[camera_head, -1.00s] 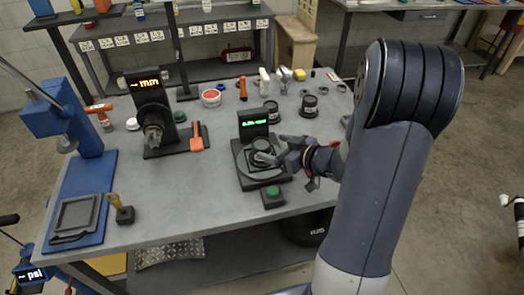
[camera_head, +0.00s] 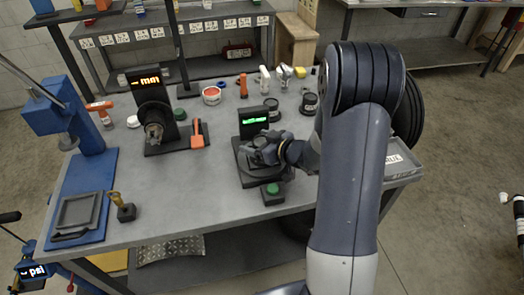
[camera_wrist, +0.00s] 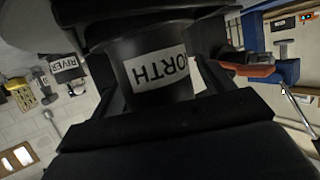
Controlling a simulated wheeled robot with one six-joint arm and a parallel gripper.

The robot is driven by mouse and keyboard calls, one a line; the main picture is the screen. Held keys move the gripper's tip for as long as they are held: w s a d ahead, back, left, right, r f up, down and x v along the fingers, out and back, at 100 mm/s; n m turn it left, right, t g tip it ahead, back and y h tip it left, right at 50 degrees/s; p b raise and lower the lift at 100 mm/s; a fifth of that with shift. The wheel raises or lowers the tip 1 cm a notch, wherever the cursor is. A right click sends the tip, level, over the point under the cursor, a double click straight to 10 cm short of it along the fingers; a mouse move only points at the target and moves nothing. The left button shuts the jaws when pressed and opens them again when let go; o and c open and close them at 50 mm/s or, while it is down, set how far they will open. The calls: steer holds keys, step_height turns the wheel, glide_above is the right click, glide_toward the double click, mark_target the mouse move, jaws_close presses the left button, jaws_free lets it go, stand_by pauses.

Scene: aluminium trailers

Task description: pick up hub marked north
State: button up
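The hub marked NORTH is a dark cylinder with a white label, large in the wrist view (camera_wrist: 158,72), where the letters "ORTH" show. In the head view the hub is on the round plate of a black stand (camera_head: 257,179) with a lit green display, mostly covered by my gripper (camera_head: 268,152). My gripper is at the hub from the right, with its fingers on either side of it. A narrow light gap shows right of the hub in the wrist view; contact at the fingertips is hidden.
A green button box (camera_head: 272,193) stands just in front of the stand. Dark hubs (camera_head: 309,104) and small tools are behind it. A black device with an orange display (camera_head: 150,100) and a blue press (camera_head: 65,110) are left. The front middle of the table is clear.

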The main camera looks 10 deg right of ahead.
steer(key=c, duration=1.5)
steer(key=shift+r, duration=0.15)
jaws_close()
